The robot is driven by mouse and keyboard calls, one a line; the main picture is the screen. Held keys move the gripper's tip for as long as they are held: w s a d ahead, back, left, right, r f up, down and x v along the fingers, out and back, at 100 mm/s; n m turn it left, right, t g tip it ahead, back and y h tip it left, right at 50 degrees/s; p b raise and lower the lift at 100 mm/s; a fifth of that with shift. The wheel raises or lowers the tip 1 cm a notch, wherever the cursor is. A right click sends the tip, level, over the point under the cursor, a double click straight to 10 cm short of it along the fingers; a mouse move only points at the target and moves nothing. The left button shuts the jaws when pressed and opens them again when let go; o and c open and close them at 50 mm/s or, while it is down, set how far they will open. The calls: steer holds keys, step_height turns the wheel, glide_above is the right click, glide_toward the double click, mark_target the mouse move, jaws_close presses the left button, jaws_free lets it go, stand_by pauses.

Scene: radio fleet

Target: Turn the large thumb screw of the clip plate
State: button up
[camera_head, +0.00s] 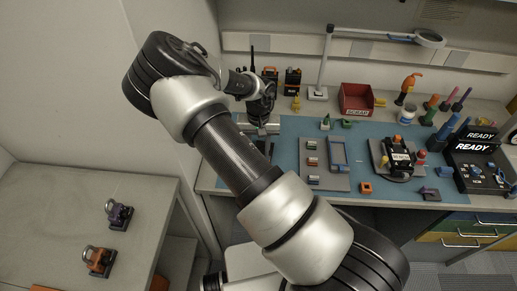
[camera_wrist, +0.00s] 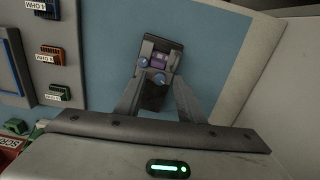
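In the wrist view, the clip plate (camera_wrist: 152,98) is a dark upright-looking rectangle on the blue mat, with a purple block near its middle. A larger blue-grey thumb screw (camera_wrist: 159,79) sits at its lower right and a smaller round knob (camera_wrist: 143,62) at its upper left. My gripper (camera_wrist: 157,84) is open, its two grey fingers on either side of the plate near the large screw. Whether either finger touches anything I cannot tell. In the head view my gripper (camera_head: 261,122) is over the left end of the bench, largely hiding the plate.
A grey board with labelled clips (camera_head: 313,163) and a blue frame (camera_head: 339,152) lie to the right on the blue mat (camera_head: 290,130). Radios and a lamp stand behind. A red bin (camera_head: 356,99) is at the back. A side table (camera_head: 70,215) holds two small devices.

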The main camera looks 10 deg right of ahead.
steer(key=shift+c, duration=0.3)
jaws_close()
steer(key=shift+s+f+m+b, duration=0.15)
steer(key=shift+m+b, duration=0.25)
steer(key=shift+b, duration=0.25)
steer(key=shift+m, duration=0.9)
